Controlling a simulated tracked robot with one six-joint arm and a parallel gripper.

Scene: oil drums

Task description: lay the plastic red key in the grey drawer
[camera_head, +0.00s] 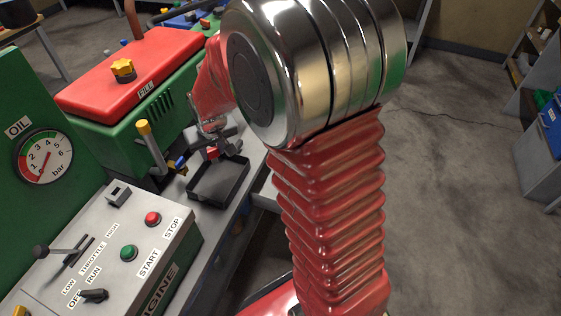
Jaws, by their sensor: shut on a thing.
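My gripper (208,142) is small in this view, left of my arm's big chrome joint. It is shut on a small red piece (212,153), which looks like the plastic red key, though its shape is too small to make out. The gripper is above the back part of a black tray on the bench. The grey drawer (264,193) seems to be the pale grey edge sticking out from the bench to the right of the tray. My red ribbed arm hides most of it, so its inside cannot be seen.
The black tray (203,199) sits on the bench edge. Left of it stand a yellow-capped lever (147,140) and a green engine with a red tank (133,75). A grey control panel (110,255) is in front. Open concrete floor (455,190) lies right; shelves stand at far right.

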